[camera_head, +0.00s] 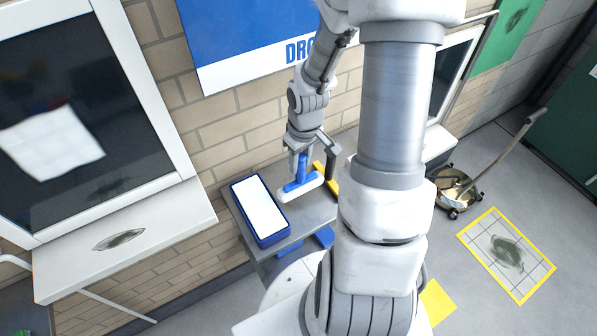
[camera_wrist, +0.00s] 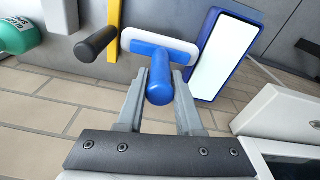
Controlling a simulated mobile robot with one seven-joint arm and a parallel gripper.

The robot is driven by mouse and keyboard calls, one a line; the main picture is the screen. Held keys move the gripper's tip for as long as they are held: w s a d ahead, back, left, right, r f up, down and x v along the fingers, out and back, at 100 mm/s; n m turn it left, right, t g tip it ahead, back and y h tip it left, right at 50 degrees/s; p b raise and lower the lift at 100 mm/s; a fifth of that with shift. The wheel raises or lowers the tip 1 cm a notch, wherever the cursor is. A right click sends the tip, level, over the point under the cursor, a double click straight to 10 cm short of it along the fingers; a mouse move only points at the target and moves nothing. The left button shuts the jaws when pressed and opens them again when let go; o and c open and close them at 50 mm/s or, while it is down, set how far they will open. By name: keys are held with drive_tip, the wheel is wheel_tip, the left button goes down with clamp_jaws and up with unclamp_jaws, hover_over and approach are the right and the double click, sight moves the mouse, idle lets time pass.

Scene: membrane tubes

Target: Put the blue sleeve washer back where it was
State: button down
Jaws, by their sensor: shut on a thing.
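The blue sleeve washer (camera_head: 298,186) has a blue upright handle and a long white sleeve. It is over the right part of the small grey table (camera_head: 308,214), right of the tray. In the wrist view, the rounded end of the washer's blue handle (camera_wrist: 159,84) sits between my fingers, with the white sleeve (camera_wrist: 182,54) beyond. My gripper (camera_head: 303,157) is shut on the handle from above. I cannot tell whether the sleeve touches the table. The blue-rimmed tray (camera_head: 273,240) with a white inside stands left of the washer.
A tool with a black handle (camera_wrist: 97,44) and a yellow part (camera_head: 329,181) lies close beside the washer. A brick wall (camera_head: 215,130) rises behind the table. A white-framed window with a sill (camera_head: 150,215) stands left. A green bottle (camera_wrist: 17,35) shows in the wrist view.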

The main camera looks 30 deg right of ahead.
drive_tip(key=shift+w+a+f, duration=0.1)
drive_tip(key=shift+w+f, duration=0.1)
drive_tip(key=shift+f, duration=1.9)
drive_tip(key=shift+f+b, duration=0.1)
drive_tip(key=shift+b, duration=0.25)
drive_tip(key=c, duration=0.6)
unclamp_jaws()
drive_tip(key=shift+o, duration=0.2)
drive_tip(key=r, duration=0.4)
drive_tip(key=s+r+p, duration=0.1)
drive_tip(key=r, duration=0.3)
drive_tip(key=r+p, duration=0.1)
drive_tip(key=r, duration=0.3)
drive_tip(key=shift+s+r, duration=0.1)
drive_tip(key=shift+s, duration=0.05)
